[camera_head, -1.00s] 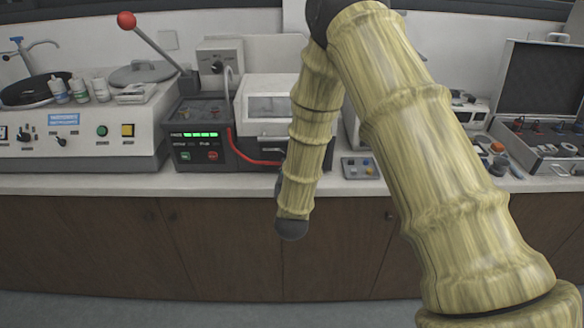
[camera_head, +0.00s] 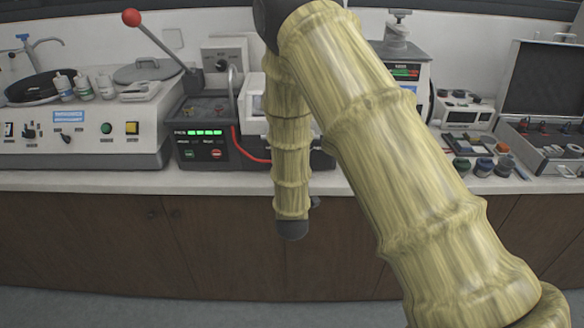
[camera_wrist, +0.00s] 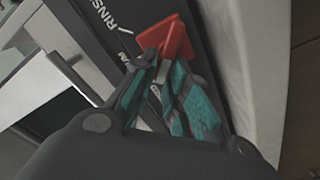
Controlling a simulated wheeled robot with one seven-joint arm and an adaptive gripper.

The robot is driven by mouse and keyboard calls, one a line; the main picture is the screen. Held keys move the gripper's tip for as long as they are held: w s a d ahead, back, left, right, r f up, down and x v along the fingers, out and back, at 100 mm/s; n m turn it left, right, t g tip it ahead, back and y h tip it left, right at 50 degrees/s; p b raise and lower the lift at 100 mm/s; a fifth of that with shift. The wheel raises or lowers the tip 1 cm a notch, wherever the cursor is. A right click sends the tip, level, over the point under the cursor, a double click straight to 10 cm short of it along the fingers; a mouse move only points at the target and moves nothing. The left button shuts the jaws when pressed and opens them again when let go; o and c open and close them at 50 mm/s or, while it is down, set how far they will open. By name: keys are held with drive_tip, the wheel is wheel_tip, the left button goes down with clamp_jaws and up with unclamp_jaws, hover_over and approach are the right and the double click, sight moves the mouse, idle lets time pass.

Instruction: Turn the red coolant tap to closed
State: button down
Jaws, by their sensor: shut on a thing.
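The red coolant tap (camera_wrist: 180,38) is in the wrist view, a flat red handle at the upper middle, on a dark panel with partly readable white lettering that includes "RINS". My gripper (camera_wrist: 154,62) has its teal-padded fingers closed together on the red handle. Part of the red handle sticks out beyond the fingertips, and a bit of red shows between the fingers. The tap's stem is mostly hidden by the fingers. In the head view my arm hides the tap and my gripper.
A dark press unit (camera_head: 205,150) with green lights stands left of my arm, with a red-ball lever (camera_head: 132,18) above. A grey-white machine (camera_head: 75,135) is further left. Small jars (camera_head: 482,167) and an open case (camera_head: 545,80) are at right. The counter edge (camera_head: 100,182) runs in front.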

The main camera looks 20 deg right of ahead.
drive_tip(key=shift+f, duration=0.1)
drive_tip(key=c, duration=1.4)
unclamp_jaws()
drive_tip(key=shift+c, duration=0.2)
drive_tip(key=v, duration=1.2)
